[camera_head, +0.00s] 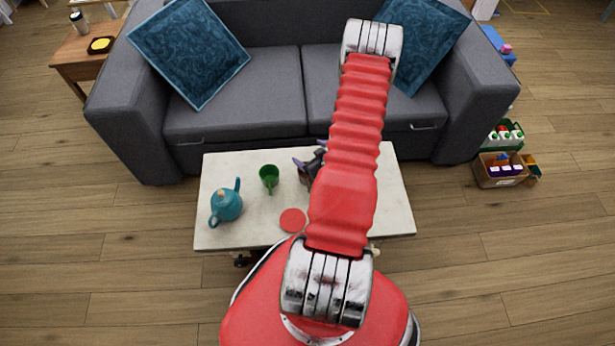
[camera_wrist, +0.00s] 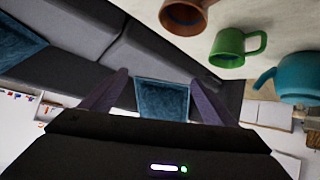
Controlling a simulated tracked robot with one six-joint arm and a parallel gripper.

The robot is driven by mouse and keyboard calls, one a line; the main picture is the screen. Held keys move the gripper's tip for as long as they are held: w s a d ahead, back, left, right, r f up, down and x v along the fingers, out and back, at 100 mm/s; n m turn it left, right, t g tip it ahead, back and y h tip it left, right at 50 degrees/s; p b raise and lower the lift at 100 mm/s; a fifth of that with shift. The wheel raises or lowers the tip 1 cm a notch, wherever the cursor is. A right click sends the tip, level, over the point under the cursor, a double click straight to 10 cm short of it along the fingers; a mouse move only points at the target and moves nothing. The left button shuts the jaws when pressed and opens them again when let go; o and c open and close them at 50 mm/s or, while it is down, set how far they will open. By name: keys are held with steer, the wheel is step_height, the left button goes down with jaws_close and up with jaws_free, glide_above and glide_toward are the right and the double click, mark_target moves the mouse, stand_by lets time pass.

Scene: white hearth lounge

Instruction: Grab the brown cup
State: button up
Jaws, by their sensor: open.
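The brown cup (camera_wrist: 183,18) shows at the top of the wrist view, cut off by the frame edge, with its opening towards the camera. In the head view I cannot clearly make it out near my gripper and arm. My gripper (camera_wrist: 160,82) is open, its two purple fingers apart with nothing between them. The cup is outside the fingers, above them in the wrist picture. In the head view my gripper (camera_head: 309,165) is over the middle of the white table (camera_head: 255,230), partly hidden by my red arm.
A green cup (camera_head: 269,177), a teal teapot (camera_head: 227,204) and a red disc (camera_head: 292,220) are on the table's left half. The green cup (camera_wrist: 232,46) is beside the brown cup. A grey sofa (camera_head: 240,100) stands behind. The table's right end looks clear.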

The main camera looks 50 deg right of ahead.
steer(key=s+a+f+m+t+h, duration=0.1)
steer(key=s+a+f, duration=0.3)
steer(key=s+f, duration=0.4)
steer(key=shift+a+m+t+h, duration=0.3)
steer(key=shift+m+t, duration=0.1)
steer(key=shift+m, duration=0.4)
steer(key=shift+x, duration=4.3)
steer(key=shift+f, duration=0.1)
steer(key=shift+x, duration=2.6)
steer(key=shift+c, duration=0.5)
steer(key=c, duration=1.1)
